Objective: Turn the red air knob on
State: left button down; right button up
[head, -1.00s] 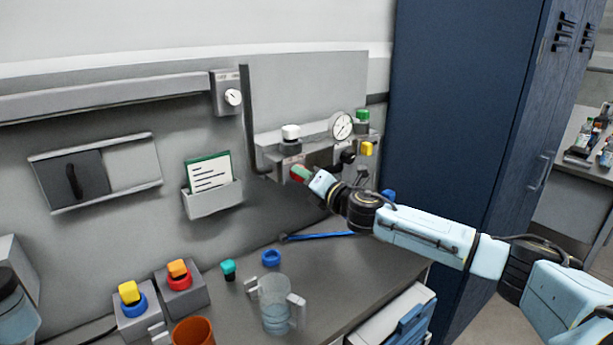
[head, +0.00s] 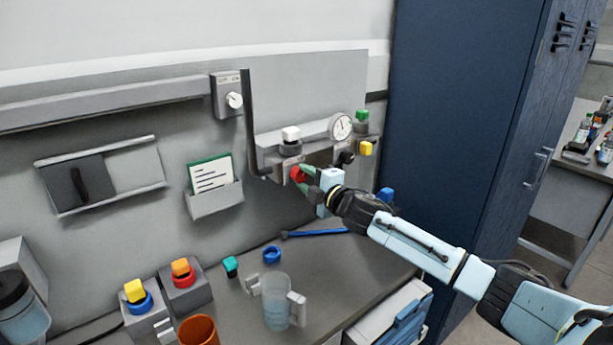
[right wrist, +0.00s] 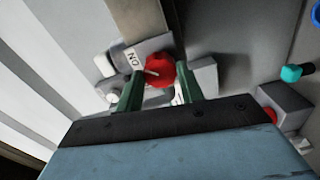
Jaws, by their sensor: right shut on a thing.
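The red air knob (head: 297,174) is on the front of the grey air unit on the back wall. My right gripper (head: 305,175) reaches it from the right and is shut on it. In the right wrist view the red knob (right wrist: 160,72) sits between the two green fingers of my right gripper (right wrist: 157,82). A pale pointer line on the knob points left in that view, toward a white label with dark lettering that appears to read "ON". The fingers partly hide the knob's sides. My left gripper is not in view.
A white-topped knob (head: 291,136), a round gauge (head: 341,126), a black knob (head: 347,157) and a yellow knob (head: 366,148) sit close around the red knob. A dark vertical pipe (head: 250,125) runs to its left. A clear mug (head: 277,302) stands on the bench below.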

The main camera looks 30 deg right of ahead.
jog(key=shift+m, duration=0.6)
jog(key=o, duration=1)
jog(key=shift+s, duration=0.1)
jog(key=shift+s+d+b, duration=0.15)
jog(key=shift+s+b, duration=0.15)
jog(key=shift+s, duration=1.9)
jog(key=shift+s+d+b, duration=0.2)
jog(key=shift+s+b, duration=0.05)
jog(key=shift+s, duration=1.95)
jog(key=shift+s+d+b, duration=0.15)
jog(key=shift+s+b, duration=0.15)
jog(key=shift+s, duration=1.9)
